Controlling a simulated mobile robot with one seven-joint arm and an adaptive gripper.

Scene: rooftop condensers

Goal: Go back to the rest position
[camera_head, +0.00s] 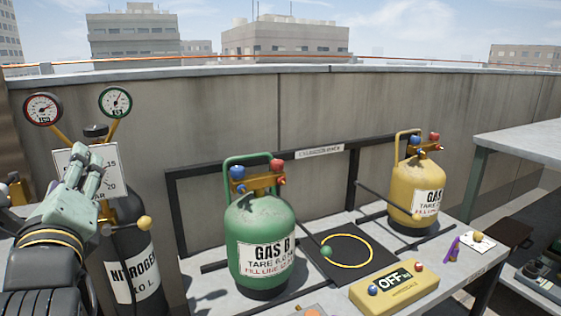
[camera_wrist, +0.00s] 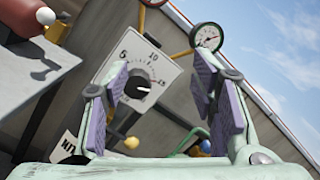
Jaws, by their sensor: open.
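My gripper (camera_wrist: 164,100) is open and empty in the wrist view, its two purple-padded fingers apart. Between and beyond them is a white dial plate (camera_wrist: 150,72) with a black knob (camera_wrist: 138,86); I cannot tell the exact gap to it. In the head view my gripper (camera_head: 95,170) is at the left, in front of the same dial plate (camera_head: 72,158) and the black nitrogen cylinder (camera_head: 132,250), hiding part of both. Two round gauges, a red-rimmed one (camera_head: 42,109) and a green-rimmed one (camera_head: 115,102), stand above the plate.
A green gas cylinder (camera_head: 262,232) and a yellow one (camera_head: 414,190) stand on the bench by a black rack (camera_head: 175,215). A black mat (camera_head: 375,262) with a yellow ring lies between them. A yellow scale box (camera_head: 400,296) reads OFF. A grey table (camera_head: 530,140) is at right.

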